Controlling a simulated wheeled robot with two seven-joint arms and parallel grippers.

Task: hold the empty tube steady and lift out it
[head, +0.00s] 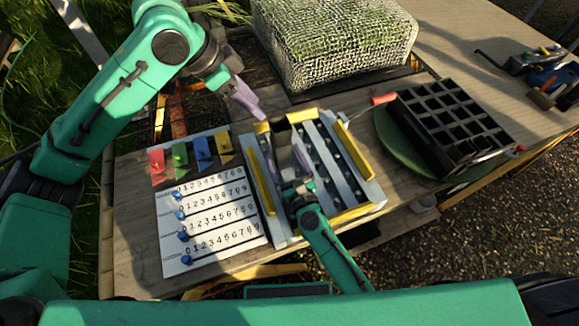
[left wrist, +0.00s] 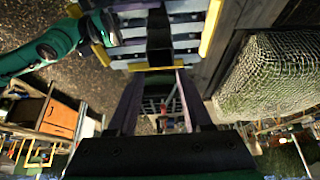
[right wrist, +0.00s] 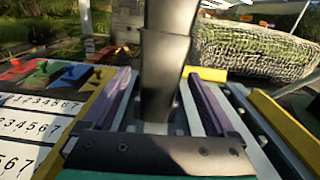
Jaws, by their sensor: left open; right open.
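A dark tube (head: 283,140) stands upright in the rack (head: 262,180) with yellow edges and pale rails. In the right wrist view the tube (right wrist: 167,60) rises between the two purple fingers of my right gripper (right wrist: 165,105), which is open with gaps on both sides. In the head view my right gripper (head: 297,180) is low at the tube's near side. My left gripper (head: 250,103) is open and higher, just left of the tube's top. In the left wrist view the tube (left wrist: 159,45) lies beyond its open fingers (left wrist: 157,95). The tube's lower end is hidden.
A number board (head: 215,215) with coloured clips and blue pegs lies left of the rack. A black compartment tray (head: 455,130) on a green disc stands right, near a red-handled tool (head: 382,99). A net-covered block (head: 335,40) is behind.

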